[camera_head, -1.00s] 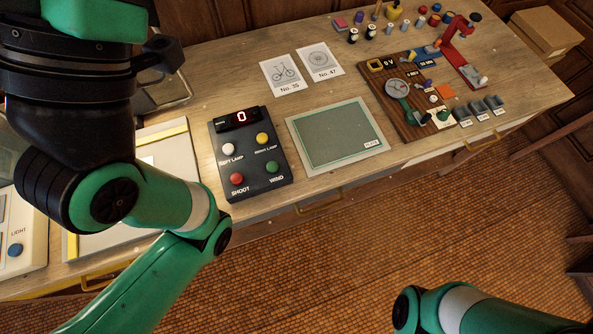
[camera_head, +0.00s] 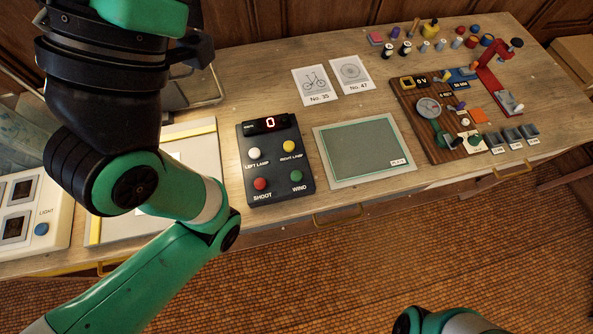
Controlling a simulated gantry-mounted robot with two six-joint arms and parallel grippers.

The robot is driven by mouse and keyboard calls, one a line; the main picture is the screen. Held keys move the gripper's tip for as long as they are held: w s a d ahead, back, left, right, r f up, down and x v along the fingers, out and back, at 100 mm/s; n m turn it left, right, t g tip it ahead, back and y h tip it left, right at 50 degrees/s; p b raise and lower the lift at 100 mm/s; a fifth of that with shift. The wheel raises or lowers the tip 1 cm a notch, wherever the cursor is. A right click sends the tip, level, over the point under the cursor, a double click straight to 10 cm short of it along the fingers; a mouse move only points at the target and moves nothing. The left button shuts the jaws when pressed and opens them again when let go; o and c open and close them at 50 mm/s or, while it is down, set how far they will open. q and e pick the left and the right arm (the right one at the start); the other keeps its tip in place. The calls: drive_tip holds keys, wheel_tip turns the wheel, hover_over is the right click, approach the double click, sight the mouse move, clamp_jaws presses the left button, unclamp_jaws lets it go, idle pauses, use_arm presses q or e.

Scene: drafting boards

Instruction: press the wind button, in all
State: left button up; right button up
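The wind button is green (camera_head: 296,176) and sits at the lower right of a black control box (camera_head: 277,198), above the label WIND. The box also has a red SHOOT button (camera_head: 260,184), a white left lamp button (camera_head: 254,153) and a yellow right lamp button (camera_head: 289,146). Its red display (camera_head: 269,123) reads 0. Nothing touches the buttons. My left arm comes in from the left, beside the box, but its gripper is out of frame. Only a bit of my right arm shows at the bottom edge, without its gripper.
A grey-green plate (camera_head: 367,151) lies right of the box. Two picture cards, a bicycle card (camera_head: 315,84) and a wheel card (camera_head: 351,73), lie behind. A wooden board (camera_head: 412,95) with parts is farther right. A white light panel (camera_head: 58,222) stands at left.

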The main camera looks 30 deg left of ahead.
use_arm(q)
clamp_jaws()
idle(1.4)
